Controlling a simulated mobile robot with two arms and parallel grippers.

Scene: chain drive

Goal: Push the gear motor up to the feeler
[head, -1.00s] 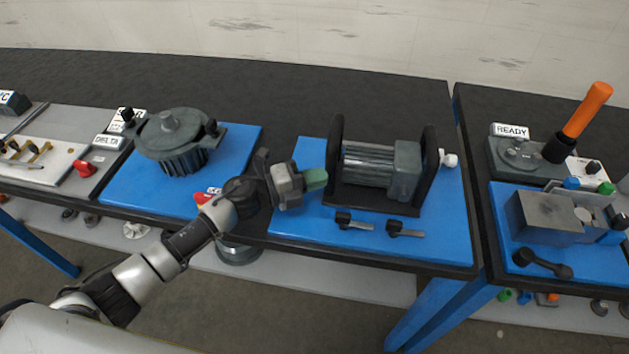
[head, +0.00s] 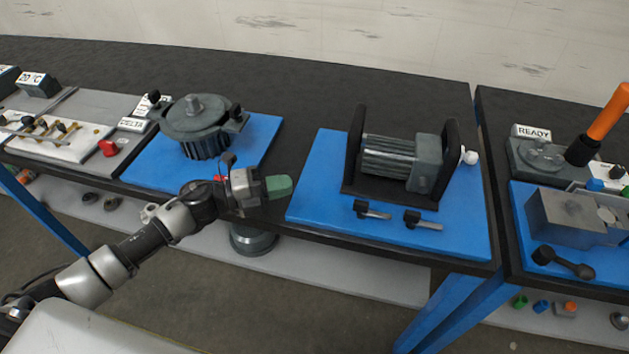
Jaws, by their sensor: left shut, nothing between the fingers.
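The gear motor (head: 388,158), a grey finned cylinder with a block-shaped end at its right, lies between two black upright plates (head: 450,160) on a black base. The base stands on a blue mat (head: 310,205). A white knob (head: 469,157) sticks out at the right plate; I cannot tell whether it is the feeler. My left gripper (head: 280,187) has green fingertips and is shut and empty. My right gripper is not in view.
Two black-handled keys (head: 372,211) lie on the mat before the fixture. A round grey finned housing (head: 200,125) stands on another blue mat to the left. At right, across a table gap, are a READY sign (head: 532,131) and an orange-handled lever (head: 600,122).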

